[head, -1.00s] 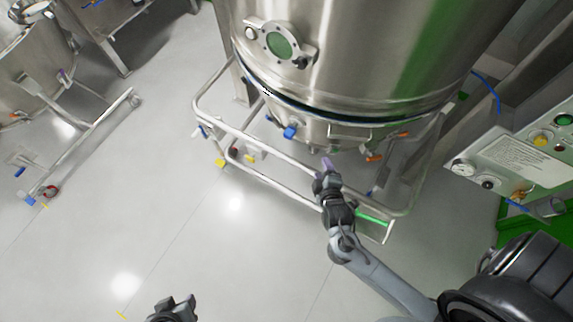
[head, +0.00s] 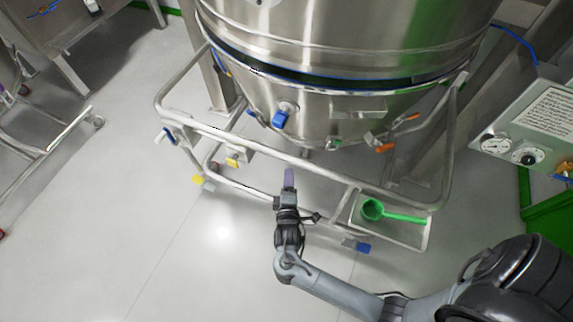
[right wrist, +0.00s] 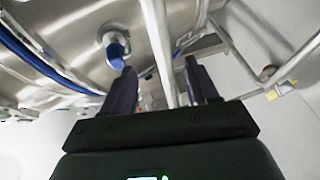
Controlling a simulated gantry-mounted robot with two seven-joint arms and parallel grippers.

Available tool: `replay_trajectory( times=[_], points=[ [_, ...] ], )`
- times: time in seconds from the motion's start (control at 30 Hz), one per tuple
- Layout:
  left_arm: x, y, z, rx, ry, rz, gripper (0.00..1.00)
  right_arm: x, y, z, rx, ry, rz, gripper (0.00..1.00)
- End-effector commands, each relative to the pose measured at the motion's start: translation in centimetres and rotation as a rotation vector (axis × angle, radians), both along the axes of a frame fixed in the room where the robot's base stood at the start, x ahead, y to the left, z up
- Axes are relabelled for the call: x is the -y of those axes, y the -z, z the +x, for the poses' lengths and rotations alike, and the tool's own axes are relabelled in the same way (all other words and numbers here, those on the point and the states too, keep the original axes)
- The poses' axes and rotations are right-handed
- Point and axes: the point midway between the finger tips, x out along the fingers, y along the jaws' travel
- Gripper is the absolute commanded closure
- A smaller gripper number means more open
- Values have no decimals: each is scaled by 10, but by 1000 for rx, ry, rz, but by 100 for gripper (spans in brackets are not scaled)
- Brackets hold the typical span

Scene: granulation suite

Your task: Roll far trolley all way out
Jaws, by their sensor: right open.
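A steel tube-frame trolley (head: 210,132) stands under a large round steel vessel (head: 350,40) in the head view. Its front rail runs from upper left to lower right, with yellow and blue pedals low on the frame. My right gripper (head: 288,190) is at the middle of this front rail. In the right wrist view the open fingers (right wrist: 160,85) stand either side of a bright rail (right wrist: 160,45); contact cannot be told. My left gripper is out of view. A second trolley (head: 45,150) shows partly at the left edge.
A green scoop (head: 390,212) lies in a small tray (head: 412,236) at the trolley's right front corner. A gauge panel (head: 540,115) stands at the right. Blue valves (head: 280,118) hang under the vessel.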

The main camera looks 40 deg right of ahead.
Motion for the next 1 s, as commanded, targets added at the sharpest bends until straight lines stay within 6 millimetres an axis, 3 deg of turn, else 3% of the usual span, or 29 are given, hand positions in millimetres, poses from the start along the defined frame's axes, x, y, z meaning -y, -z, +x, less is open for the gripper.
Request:
replay_trajectory(
  times=[0.27,0.7,1.0],
  points=[
    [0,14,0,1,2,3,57,12,7,18,12,0,0,41],
    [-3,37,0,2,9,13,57,54,20,69,10,0,1,41],
    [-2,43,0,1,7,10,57,67,22,85,10,0,1,41]
  ],
)
